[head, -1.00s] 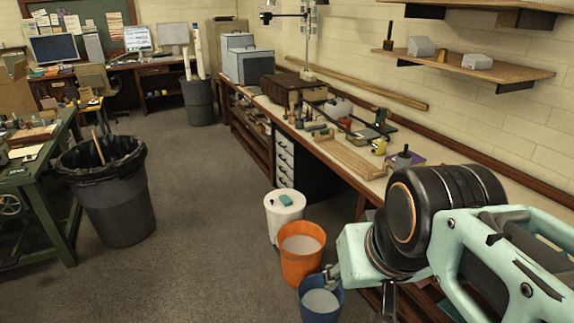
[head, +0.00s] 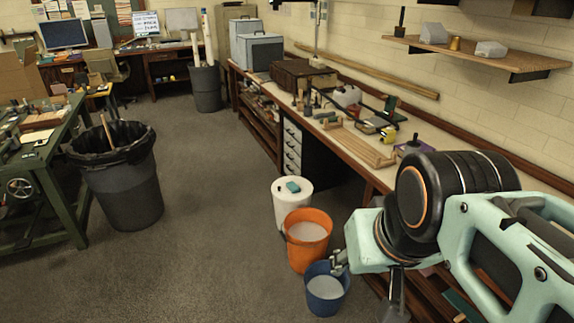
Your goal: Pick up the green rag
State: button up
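A small teal-green piece (head: 293,187), which looks like the green rag, lies on top of the white bucket (head: 292,206) on the floor beside the bench. It is too small to make out its folds. My arm comes in from the right, over the bench's front side. Part of my gripper (head: 339,262) shows as grey metal at the arm's lower left, above the blue bucket in the picture. It is right of and below the green piece, apart from it. The fingers are mostly hidden, so their opening cannot be made out.
An orange bucket (head: 309,229) and a blue bucket (head: 325,292) stand nearer than the white one, both with pale contents. The long bench (head: 349,150) runs along the right wall, holding tools. A black bin (head: 122,190) stands left. The floor between is clear.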

aim_at(293, 188)
jog(key=i+j+u, duration=0.55)
jog(key=i, duration=0.2)
jog(key=i+j+u, duration=0.2)
jog(key=i, duration=0.3)
jog(key=i+j+u, duration=0.2)
jog(key=i, duration=0.3)
jog(key=i+z, duration=0.1)
jog(key=i, duration=1.05)
jog(key=i+z, duration=0.3)
jog(key=i, duration=0.2)
jog(key=i+z, duration=0.3)
jog(key=i, duration=0.2)
jog(key=i+z, duration=0.2)
jog(key=z, duration=0.15)
jog(key=i+z, duration=0.2)
jog(key=z, duration=0.2)
jog(key=i+j+z, duration=0.1)
jog(key=z, duration=0.25)
jog(key=i+z, duration=0.2)
jog(key=z, duration=0.15)
jog(key=i+z, duration=0.2)
jog(key=z, duration=0.15)
jog(key=i+j+z, duration=0.15)
jog(key=z, duration=0.2)
